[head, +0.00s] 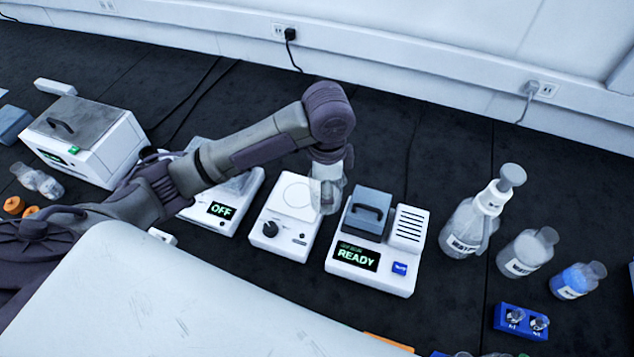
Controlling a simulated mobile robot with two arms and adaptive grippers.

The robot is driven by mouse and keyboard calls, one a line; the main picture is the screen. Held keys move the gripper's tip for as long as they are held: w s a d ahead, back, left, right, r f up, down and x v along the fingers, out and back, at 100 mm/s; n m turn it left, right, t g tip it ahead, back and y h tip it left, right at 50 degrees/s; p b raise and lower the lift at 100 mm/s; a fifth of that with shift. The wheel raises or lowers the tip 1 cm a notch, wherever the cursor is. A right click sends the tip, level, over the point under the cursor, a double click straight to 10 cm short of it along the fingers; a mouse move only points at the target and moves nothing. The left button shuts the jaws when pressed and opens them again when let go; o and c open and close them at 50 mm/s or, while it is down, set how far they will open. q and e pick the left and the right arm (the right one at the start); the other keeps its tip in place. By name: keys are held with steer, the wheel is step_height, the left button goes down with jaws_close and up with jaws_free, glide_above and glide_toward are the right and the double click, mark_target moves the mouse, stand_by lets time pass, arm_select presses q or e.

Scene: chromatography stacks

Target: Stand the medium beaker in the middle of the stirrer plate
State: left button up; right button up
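The stirrer plate (285,236) is a white box with a dark knob on its front and a pale flat top, in the middle of the head view. My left gripper (328,182) reaches in from the left and points down over the right edge of the stirrer plate. It appears shut on a clear glass vessel, seemingly the medium beaker (326,199). The beaker overlaps the plate's right edge in the picture. Its glass is faint, so its tilt and whether it touches the plate cannot be told. My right gripper is not in view.
A white device reading READY (372,278) stands close right of the stirrer plate. A device reading OFF (222,222) stands close left, partly behind my arm. Labelled bottles (462,232) and a blue vial rack (521,322) are at right. Dark bench behind the devices is mostly clear.

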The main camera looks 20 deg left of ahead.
arm_select(q)
steer(key=w+a+f, duration=0.1)
steer(key=a+f, duration=0.1)
steer(key=a, duration=0.1)
steer(key=w+a+f+p, duration=0.1)
steer(key=w+a+f, duration=0.1)
steer(key=a, duration=0.1)
steer(key=w+a+f, duration=0.2)
steer(key=a, duration=0.1)
steer(key=shift+w+a+f+p, duration=0.1)
steer(key=shift+a+f+p, duration=0.15)
steer(key=shift+p, duration=0.15)
step_height(320, 180, down, 3)
steer(key=shift+f+p, duration=0.1)
steer(key=shift+p, duration=0.3)
steer(key=shift+f, duration=0.35)
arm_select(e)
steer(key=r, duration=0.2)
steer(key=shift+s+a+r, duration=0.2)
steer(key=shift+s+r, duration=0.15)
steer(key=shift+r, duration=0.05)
arm_select(q)
steer(key=shift+f, duration=0.1)
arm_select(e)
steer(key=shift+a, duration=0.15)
